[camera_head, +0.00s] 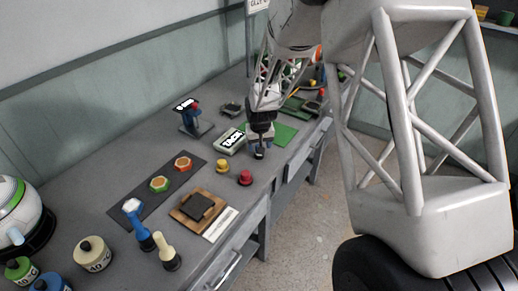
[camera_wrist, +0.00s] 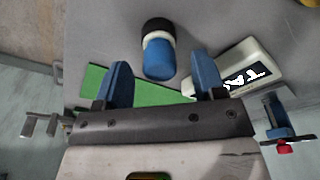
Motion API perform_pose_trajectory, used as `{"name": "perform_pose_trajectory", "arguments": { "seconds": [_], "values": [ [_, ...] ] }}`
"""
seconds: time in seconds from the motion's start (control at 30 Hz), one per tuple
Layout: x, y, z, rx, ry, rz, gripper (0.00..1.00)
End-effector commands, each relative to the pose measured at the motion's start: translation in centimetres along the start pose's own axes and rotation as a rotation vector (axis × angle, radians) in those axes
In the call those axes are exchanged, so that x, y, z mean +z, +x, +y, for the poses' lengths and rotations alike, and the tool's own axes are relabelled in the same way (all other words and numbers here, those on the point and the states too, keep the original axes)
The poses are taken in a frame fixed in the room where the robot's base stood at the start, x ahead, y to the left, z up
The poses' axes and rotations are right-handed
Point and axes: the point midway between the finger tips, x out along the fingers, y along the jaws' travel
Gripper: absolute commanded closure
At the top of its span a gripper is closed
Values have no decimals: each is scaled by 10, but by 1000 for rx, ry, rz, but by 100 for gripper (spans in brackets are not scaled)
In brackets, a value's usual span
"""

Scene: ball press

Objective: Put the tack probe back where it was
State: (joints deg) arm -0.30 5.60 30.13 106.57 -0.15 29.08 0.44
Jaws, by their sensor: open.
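The tack probe, as I take it, is a short blue cylinder (camera_wrist: 160,58) with a white band and a black end, on the grey bench in the wrist view. My gripper (camera_wrist: 161,66) is open, its two blue fingers apart on either side of the cylinder's near end; I cannot tell whether they touch it. In the head view my gripper (camera_head: 260,148) is low over the bench near its front edge, largely hiding what is under it. A pale box lettered TACK (camera_head: 229,140) lies just left of it; it also shows in the wrist view (camera_wrist: 262,62).
A green mat (camera_head: 284,135) lies behind my gripper. A yellow knob (camera_head: 222,166) and a red knob (camera_head: 245,178) stand nearer the camera. A small blue-grey stand (camera_head: 190,122) is at the left. A brown tray with a dark pad (camera_head: 183,214) lies nearer the front.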

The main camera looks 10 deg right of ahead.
Motion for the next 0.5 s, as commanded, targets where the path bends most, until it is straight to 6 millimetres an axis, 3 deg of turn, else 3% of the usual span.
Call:
{"name": "perform_pose_trajectory", "arguments": {
  "seconds": [0.5],
  "values": [
    [0, -77, 0, 0, 0, 1, 36]
  ]
}}
